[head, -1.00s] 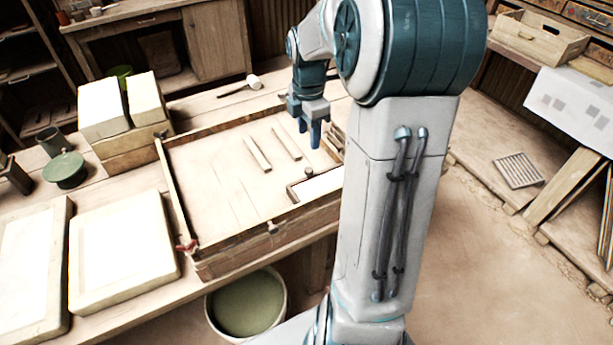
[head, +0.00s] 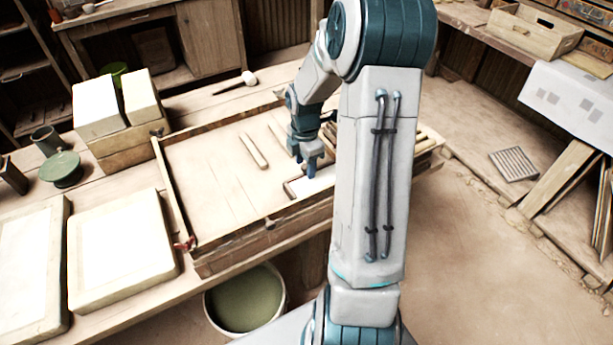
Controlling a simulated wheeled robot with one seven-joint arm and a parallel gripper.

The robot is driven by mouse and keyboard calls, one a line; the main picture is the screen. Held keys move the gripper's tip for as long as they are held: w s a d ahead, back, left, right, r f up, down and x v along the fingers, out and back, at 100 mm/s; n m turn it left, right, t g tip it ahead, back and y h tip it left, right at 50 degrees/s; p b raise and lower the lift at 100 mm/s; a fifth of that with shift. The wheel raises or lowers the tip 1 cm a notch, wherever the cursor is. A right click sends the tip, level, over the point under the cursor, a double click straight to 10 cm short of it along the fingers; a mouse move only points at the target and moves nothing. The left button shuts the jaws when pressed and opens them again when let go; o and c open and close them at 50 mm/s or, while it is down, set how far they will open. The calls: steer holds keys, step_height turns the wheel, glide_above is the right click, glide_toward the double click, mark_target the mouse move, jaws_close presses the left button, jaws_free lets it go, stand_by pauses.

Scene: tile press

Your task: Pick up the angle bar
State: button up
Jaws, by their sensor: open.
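A thin dark L-shaped piece (head: 289,190), which looks like the angle bar, lies at the front right of the wooden tray (head: 205,256). It lies along a white slab (head: 318,184), and my arm hides its right part. My gripper (head: 305,168) points down, open, just behind and above the L-shaped piece. Its fingers look empty; I cannot tell how high they are or whether they touch anything.
Two pale strips lie in the tray, one (head: 253,151) left of my gripper. A mallet (head: 247,78) lies behind the tray. A bucket (head: 245,300) is below the bench edge. The tray's left half is mostly clear.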

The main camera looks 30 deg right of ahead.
steer(key=shift+f, duration=0.6)
jaws_close()
steer(key=shift+r, duration=0.15)
